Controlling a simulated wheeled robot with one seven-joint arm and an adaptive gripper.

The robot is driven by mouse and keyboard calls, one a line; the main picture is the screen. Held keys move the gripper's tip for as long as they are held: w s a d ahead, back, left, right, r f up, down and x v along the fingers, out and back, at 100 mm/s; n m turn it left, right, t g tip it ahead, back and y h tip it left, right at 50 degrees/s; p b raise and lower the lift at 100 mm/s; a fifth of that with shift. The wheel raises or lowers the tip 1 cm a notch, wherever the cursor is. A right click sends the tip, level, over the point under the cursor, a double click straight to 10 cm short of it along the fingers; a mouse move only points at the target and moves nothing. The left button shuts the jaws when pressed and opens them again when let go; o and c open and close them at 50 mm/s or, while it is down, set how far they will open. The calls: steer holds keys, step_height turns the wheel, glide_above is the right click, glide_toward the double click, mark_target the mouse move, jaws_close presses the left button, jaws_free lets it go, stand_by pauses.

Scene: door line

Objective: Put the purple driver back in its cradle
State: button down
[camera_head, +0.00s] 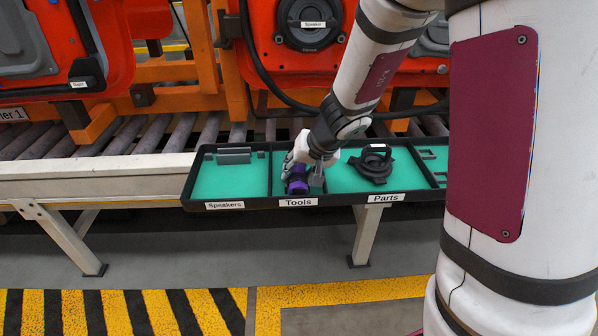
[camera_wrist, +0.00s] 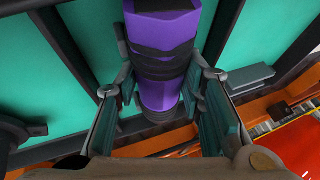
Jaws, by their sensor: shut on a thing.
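The purple driver (camera_head: 297,186) is in the "Tools" compartment of the black-rimmed tray, low over or on its green floor; I cannot tell whether it touches. In the wrist view the driver (camera_wrist: 168,95), purple with black bands, runs between the two fingers of my gripper (camera_wrist: 163,85). My gripper (camera_head: 306,174) is shut on it from above, in the front part of the compartment. The cradle cannot be picked out; my gripper and the driver hide much of the compartment.
The tray (camera_head: 240,204) has a "Speakers" compartment with a grey holder (camera_head: 234,156) at left and a "Parts" compartment with a black round part (camera_head: 374,164) at right. A roller conveyor (camera_head: 110,135) and orange frames with red doors stand behind.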

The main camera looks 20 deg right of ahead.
steer(key=shift+a+f, duration=0.1)
steer(key=shift+f, duration=0.15)
steer(key=c, duration=1)
jaws_free()
steer(key=v, duration=1.2)
steer(key=s+a+r+n+g+y, duration=0.1)
steer(key=s+a+r, duration=0.15)
steer(key=s, duration=0.35)
steer(key=s+a+r+n+g, duration=0.1)
steer(key=s+a+r+n, duration=0.15)
steer(key=s, duration=0.45)
steer(key=s+d+g+h, duration=0.2)
steer(key=s+g+h, duration=0.1)
steer(key=s, duration=1.6)
steer(key=r+t+p, duration=0.1)
steer(key=r+p, duration=0.7)
steer(key=r, duration=0.1)
steer(key=r+t+p, duration=0.1)
steer(key=r+p, duration=0.8)
steer(key=r+t+p, duration=0.1)
steer(key=r+p, duration=0.7)
steer(key=r, duration=0.1)
steer(key=shift+w+d+r+n, duration=0.15)
steer(key=shift+w+d+n, duration=0.1)
steer(key=shift+d, duration=0.15)
